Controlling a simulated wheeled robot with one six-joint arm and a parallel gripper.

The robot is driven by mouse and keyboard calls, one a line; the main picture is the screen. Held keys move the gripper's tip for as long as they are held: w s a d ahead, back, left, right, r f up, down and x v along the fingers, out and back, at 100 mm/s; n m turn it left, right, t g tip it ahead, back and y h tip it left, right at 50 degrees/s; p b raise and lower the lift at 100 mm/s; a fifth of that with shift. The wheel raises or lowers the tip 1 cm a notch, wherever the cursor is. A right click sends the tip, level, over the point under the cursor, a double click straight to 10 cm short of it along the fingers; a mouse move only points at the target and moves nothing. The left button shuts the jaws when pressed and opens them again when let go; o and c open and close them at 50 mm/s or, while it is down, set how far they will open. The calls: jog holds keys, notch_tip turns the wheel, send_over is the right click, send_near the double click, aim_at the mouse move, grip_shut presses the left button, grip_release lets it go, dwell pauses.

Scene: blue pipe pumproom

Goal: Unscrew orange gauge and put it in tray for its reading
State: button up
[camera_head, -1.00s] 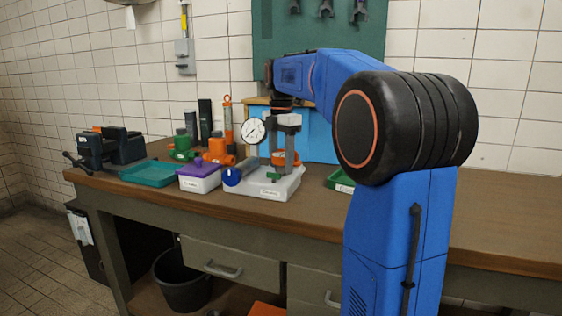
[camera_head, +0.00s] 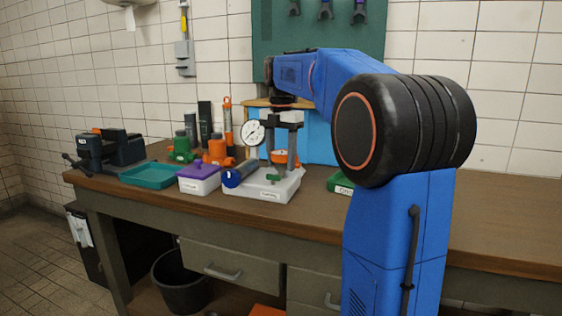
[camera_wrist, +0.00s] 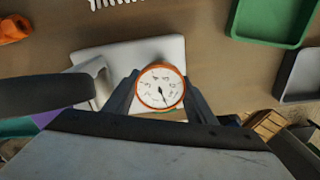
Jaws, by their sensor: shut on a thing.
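The orange gauge (camera_wrist: 160,88), with a white round dial and a dark needle, faces up in the wrist view. My gripper (camera_wrist: 161,93) is shut on it, one dark finger on each side. In the head view the orange gauge (camera_head: 286,157) shows low over a white base (camera_head: 268,190), between the fingers of my gripper (camera_head: 281,152), which points down. What lies under the gauge is hidden, so I cannot tell whether its thread is loose. A green tray (camera_head: 340,182) is partly behind my arm; a green tray shows in the wrist view (camera_wrist: 275,22).
A white-faced gauge (camera_head: 252,132) stands close left of my gripper. A blue-capped cylinder (camera_head: 238,174), a purple-topped box (camera_head: 199,178) and a teal tray (camera_head: 150,175) are further left. A dark grey tray (camera_wrist: 300,75) is at right in the wrist view. The bench at right is clear.

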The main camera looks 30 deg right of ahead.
aim_at(281, 152)
jog(key=shift+r, duration=0.25)
jog(key=shift+r, duration=1.95)
jog(key=shift+c, duration=0.5)
